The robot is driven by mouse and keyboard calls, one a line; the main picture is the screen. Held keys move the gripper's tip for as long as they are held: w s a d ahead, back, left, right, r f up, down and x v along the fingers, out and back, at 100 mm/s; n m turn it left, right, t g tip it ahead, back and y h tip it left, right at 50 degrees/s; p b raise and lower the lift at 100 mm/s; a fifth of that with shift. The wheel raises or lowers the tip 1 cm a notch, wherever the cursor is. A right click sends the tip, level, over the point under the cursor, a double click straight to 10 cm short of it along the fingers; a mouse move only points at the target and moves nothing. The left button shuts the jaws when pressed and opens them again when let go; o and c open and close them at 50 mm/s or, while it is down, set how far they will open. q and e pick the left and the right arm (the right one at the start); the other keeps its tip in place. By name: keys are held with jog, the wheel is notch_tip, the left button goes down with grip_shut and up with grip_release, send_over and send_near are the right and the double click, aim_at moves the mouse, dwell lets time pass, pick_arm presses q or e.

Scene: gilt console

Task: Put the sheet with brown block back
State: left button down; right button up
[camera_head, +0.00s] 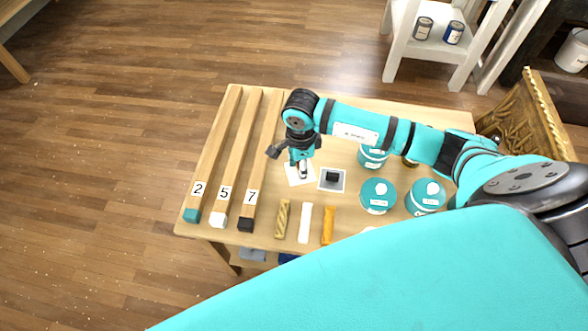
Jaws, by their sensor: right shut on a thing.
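A pale, nearly white sheet (292,178) is on or just above the wooden table, right of the long numbered bars. My right gripper (303,170) points down over the sheet's middle and is shut on it by its block. The fingers hide the block, so I cannot see its brown colour. I cannot tell whether the sheet touches the table. My left gripper is not in view.
The wooden table (265,231) carries three long bars (230,160) marked 2, 5 and 7 at left. Yellow, white and orange sticks (305,222) lie in front. Several teal-lidded tins (378,195) stand at right. A white shelf stands behind (404,50).

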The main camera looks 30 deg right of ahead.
aim_at(294, 168)
jog(key=shift+w+a+f, duration=0.1)
jog(key=shift+w+a, duration=0.1)
jog(key=shift+w, duration=0.3)
jog(key=shift+w+a+f, duration=0.1)
jog(key=shift+w+a, duration=0.1)
jog(key=shift+w, duration=0.25)
jog(key=shift+f+b, duration=1.25)
jog(key=shift+f, duration=0.4)
jog(key=shift+f, duration=0.15)
jog(key=o, duration=1)
